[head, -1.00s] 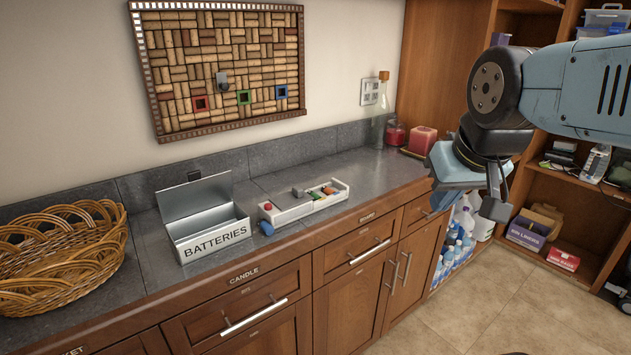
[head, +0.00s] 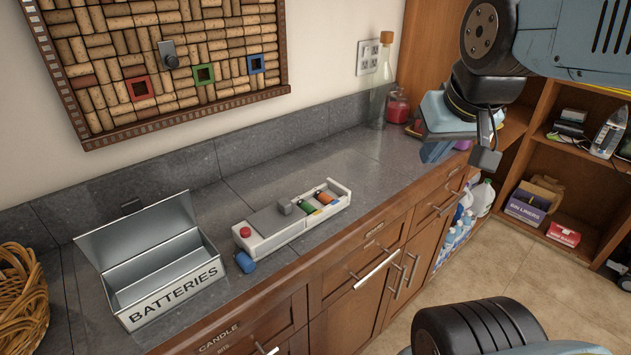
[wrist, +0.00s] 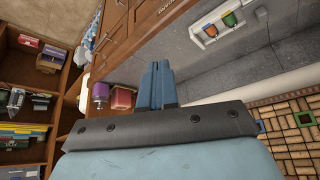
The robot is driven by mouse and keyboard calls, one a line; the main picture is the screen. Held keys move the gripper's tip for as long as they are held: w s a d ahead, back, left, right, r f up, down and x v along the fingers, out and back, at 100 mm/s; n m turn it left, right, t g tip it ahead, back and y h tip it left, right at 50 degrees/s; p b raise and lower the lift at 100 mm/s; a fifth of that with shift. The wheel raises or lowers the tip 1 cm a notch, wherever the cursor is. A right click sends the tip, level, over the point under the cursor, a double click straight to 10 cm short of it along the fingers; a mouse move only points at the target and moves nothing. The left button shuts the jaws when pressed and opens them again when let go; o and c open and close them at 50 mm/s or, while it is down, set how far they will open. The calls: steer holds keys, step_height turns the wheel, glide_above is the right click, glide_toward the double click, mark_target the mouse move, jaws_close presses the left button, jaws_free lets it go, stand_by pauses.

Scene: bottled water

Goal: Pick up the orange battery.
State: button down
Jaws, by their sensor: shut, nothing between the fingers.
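The orange battery (head: 325,198) lies in the open right part of a white tray (head: 272,239) on the grey counter, beside a green battery (head: 309,208). In the wrist view the orange battery (wrist: 230,20) shows near the top, next to the green one. A blue battery (head: 246,263) lies on the counter at the tray's left end. My gripper (head: 457,150) is in the air right of the tray, well away from it and empty. In the wrist view its fingers (wrist: 158,85) are together.
An open metal box (head: 165,303) marked BATTERIES stands left of the tray. A wicker basket (head: 22,315) is at the far left. A glass bottle (head: 380,85) and a red candle jar (head: 398,108) stand at the counter's back right. The counter between tray and bottle is clear.

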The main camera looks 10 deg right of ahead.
steer(key=m+g+y, duration=0.8)
steer(key=m+g, duration=0.2)
steer(key=m, duration=0.2)
glide_toward(313, 207)
steer(key=x, duration=0.4)
steer(key=w+x, duration=0.1)
steer(key=x, duration=0.1)
steer(key=shift+f, duration=0.45)
